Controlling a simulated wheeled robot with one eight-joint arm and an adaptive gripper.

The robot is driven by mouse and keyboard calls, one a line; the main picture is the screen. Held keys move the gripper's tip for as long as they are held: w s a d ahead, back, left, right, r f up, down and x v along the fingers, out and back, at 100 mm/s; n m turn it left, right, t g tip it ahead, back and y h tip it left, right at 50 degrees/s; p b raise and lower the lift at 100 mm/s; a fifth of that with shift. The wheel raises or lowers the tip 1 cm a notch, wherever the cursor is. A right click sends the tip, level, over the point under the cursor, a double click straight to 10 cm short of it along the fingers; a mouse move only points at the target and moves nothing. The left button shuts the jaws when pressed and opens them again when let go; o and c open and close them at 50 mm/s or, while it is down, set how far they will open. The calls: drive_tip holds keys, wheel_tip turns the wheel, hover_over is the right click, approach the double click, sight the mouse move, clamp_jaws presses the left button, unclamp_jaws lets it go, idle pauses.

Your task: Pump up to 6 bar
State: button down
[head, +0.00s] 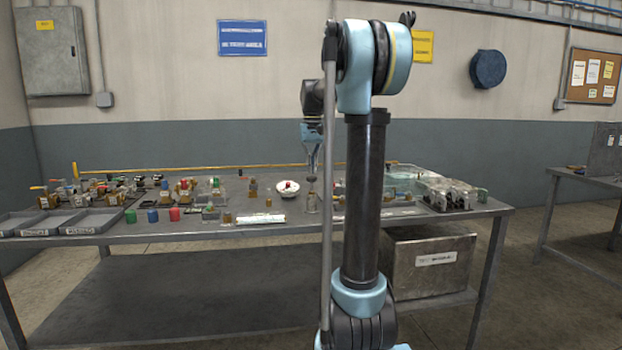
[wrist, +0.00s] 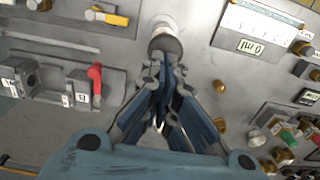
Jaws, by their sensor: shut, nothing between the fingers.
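My gripper (head: 312,172) points down over the middle of the workbench, in front of the wall. In the wrist view my gripper (wrist: 160,120) is shut, its fingers together with nothing seen between them. A short metal cylinder with a pale rounded top (wrist: 165,40) stands just beyond the fingers; I cannot tell whether they touch it. In the head view a small cylinder (head: 312,203) stands below my gripper, perhaps the same one. A white round piece with a red centre (head: 288,189) lies left of it. I cannot make out a pressure reading.
The workbench (head: 150,236) is crowded with small fittings and valves on the left. Grey trays (head: 75,220) sit at its left end. A clear bin (head: 400,180) and metal parts (head: 447,193) stand at the right. A red-handled valve (wrist: 95,80) shows in the wrist view.

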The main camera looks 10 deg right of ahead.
wheel_tip(320, 180, up, 10)
drive_tip(key=shift+f, duration=0.25)
idle(1.2)
